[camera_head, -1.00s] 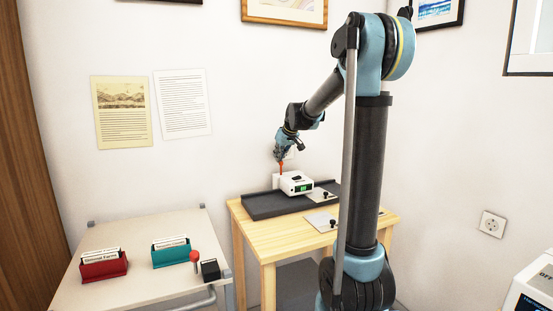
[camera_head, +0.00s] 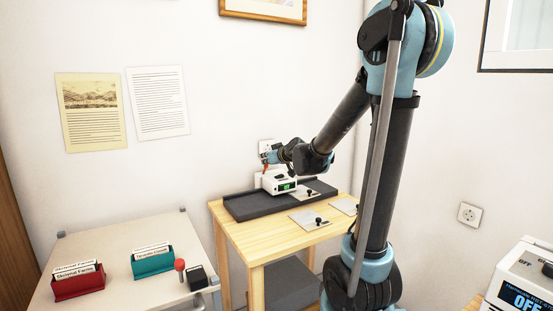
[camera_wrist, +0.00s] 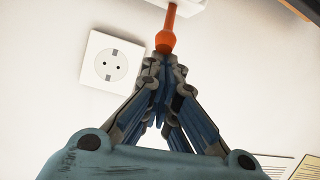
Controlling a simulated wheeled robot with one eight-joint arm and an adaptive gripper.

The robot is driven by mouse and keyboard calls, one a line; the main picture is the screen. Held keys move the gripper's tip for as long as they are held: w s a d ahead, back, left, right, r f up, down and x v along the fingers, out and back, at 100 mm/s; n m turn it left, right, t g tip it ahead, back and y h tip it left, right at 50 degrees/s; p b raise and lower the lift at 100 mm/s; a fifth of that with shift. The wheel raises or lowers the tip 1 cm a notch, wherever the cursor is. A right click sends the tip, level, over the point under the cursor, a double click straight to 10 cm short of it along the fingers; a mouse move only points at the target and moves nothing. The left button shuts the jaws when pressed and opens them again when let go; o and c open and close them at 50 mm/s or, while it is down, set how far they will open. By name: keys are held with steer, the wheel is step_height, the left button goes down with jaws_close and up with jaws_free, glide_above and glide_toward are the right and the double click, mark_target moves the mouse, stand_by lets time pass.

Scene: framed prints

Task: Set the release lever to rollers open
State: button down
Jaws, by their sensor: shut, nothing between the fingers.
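A white machine (camera_head: 279,184) with a green display sits on a dark tray on the wooden table. An orange lever (camera_head: 264,170) stands at its left side, partly hidden by my gripper in the head view. In the wrist view the lever's orange knob (camera_wrist: 165,42) and thin shaft run up to a white body at the top edge. My gripper (camera_head: 267,156) is shut and empty at the lever. In the wrist view its closed fingertips (camera_wrist: 163,66) are right at the knob, which is not between them. I cannot tell whether they touch.
A wall socket (camera_wrist: 112,62) is behind the gripper. Small plates with black knobs (camera_head: 310,217) lie on the wooden table (camera_head: 245,235). The left table holds a red card box (camera_head: 78,287), a teal card box (camera_head: 153,264) and a red-knobbed lever (camera_head: 180,266). Another white machine (camera_head: 520,280) stands lower right.

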steer(key=shift+d, duration=0.1)
steer(key=shift+s, duration=0.15)
steer(key=shift+s+d+r, duration=0.15)
steer(key=shift+s+d, duration=0.25)
steer(key=shift+s, duration=0.15)
stand_by(0.4)
